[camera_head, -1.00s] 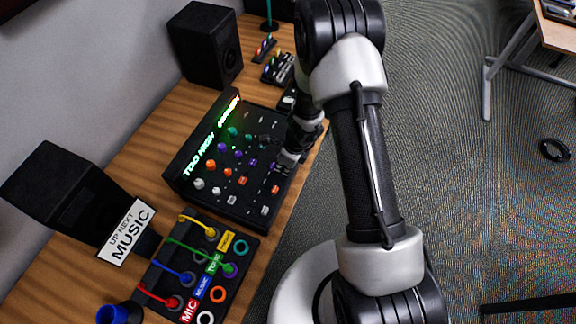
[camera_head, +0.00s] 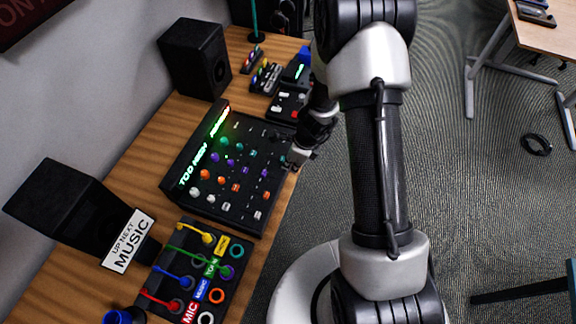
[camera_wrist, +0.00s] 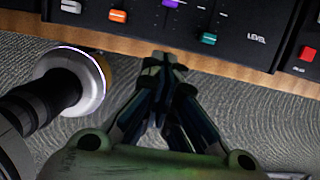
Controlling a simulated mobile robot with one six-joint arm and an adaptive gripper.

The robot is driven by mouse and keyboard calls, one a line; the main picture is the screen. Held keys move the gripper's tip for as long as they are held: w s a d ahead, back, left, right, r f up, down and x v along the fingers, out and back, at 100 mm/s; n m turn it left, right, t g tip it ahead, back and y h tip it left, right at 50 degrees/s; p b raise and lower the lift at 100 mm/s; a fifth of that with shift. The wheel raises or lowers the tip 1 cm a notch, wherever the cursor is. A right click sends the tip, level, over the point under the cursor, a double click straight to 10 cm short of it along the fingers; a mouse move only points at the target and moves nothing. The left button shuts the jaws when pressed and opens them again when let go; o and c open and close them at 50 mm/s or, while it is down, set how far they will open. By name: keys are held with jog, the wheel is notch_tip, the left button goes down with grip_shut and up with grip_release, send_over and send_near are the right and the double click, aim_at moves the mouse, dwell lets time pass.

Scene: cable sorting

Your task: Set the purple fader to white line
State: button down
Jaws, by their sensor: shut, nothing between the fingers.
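The black mixer panel (camera_head: 215,205) lies on the wooden desk, with coloured knobs and a row of faders along its near side. The purple fader (camera_head: 265,172) shows in the head view; in the wrist view the purple fader (camera_wrist: 171,3) is cut by the top edge, between the orange fader (camera_wrist: 118,15) and the teal fader (camera_wrist: 208,39). The white line beside it is too small to make out clearly. My gripper (camera_wrist: 165,62) is shut and empty, at the desk's front edge, apart from the purple fader. In the head view my gripper (camera_head: 297,157) is small beside the panel.
A lit display (camera_head: 192,168) on the mixer reads "TOO HIGH". A patch panel (camera_head: 205,232) with coloured cables lies in front. A black device with a red button (camera_wrist: 307,54) sits right of the mixer in the wrist view. Carpeted floor is open beyond the desk edge.

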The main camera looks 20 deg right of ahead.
aim_at(269, 177)
jog(key=shift+t+y, duration=0.5)
jog(key=shift+y, duration=0.2)
jog(key=b+x, duration=0.3)
jog(key=s+d+b+x, duration=0.1)
jog(key=b+x, duration=0.5)
jog(key=shift+s+d+f+b, duration=0.15)
jog(key=shift+d+f+b, duration=0.15)
jog(key=shift+f+b, duration=0.15)
jog(key=w+a, duration=0.2)
jog(key=shift+a+f, duration=0.15)
jog(key=shift+a, duration=0.15)
jog(key=shift+w+a, duration=0.3)
jog(key=shift+a, duration=0.15)
jog(key=shift+w+a+p, duration=0.35)
jog(key=shift+a, duration=0.15)
